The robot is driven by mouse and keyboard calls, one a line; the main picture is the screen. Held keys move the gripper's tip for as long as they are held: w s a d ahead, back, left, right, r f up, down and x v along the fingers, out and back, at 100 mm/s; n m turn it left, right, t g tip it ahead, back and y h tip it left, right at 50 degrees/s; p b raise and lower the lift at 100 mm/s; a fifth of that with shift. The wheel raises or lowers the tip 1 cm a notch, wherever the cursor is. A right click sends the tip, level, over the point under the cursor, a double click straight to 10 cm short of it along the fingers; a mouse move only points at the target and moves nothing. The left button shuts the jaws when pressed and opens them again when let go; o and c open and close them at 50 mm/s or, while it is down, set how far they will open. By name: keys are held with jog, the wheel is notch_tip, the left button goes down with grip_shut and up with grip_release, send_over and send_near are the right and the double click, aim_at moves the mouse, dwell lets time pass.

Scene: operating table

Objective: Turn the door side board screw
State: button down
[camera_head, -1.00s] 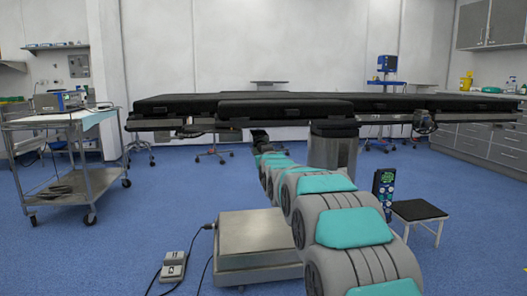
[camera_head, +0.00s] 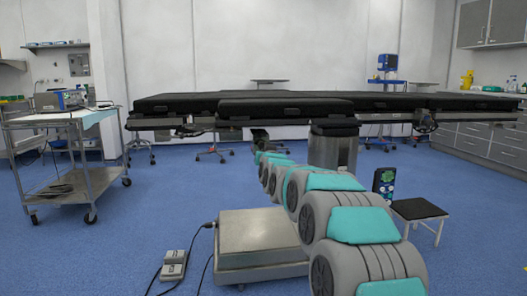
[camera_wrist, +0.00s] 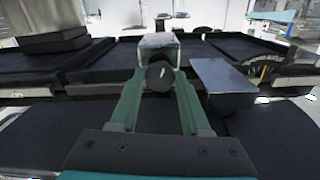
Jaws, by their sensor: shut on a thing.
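The operating table (camera_head: 285,108) has black padded sections and a metal side rail. In the wrist view, a dark round screw knob (camera_wrist: 160,73) sits at the front of a pale metal block (camera_wrist: 158,41) by the table's edge. My gripper (camera_wrist: 160,80) has its green fingers on both sides of the knob and is shut on it. The knob's shaft and the exact finger contact are hidden. In the head view, my arm reaches to the underside of the table's near edge, where the screw is too small to make out.
A flat metal plate (camera_wrist: 224,76) sticks out just right of the knob. The table's column (camera_head: 333,150) and its metal base (camera_head: 258,236) stand near my arm. A stool (camera_head: 418,210) is at right and a trolley (camera_head: 66,160) at left.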

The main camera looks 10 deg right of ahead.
jog(key=shift+c, duration=1.8)
grip_release()
jog(key=shift+s, duration=0.1)
jog(key=s, duration=0.7)
jog(key=shift+s+p, duration=0.3)
jog(key=s+a+f+n+g+p, duration=0.1)
jog(key=s+f+g+p, duration=0.3)
jog(key=s, duration=0.9)
jog(key=s+f+g+p, duration=0.1)
jog(key=s+f+g, duration=0.5)
jog(key=s, duration=0.7)
jog(key=s+a+f+n+g+p, duration=0.1)
jog(key=s+f+g+p, duration=0.4)
jog(key=s, duration=0.9)
jog(key=s+d+f+g, duration=0.1)
jog(key=s+g, duration=0.3)
jog(key=s, duration=1.5)
jog(key=shift+s+d+f+g, duration=0.3)
jog(key=shift+d+f+g, duration=0.1)
jog(key=shift+d, duration=0.15)
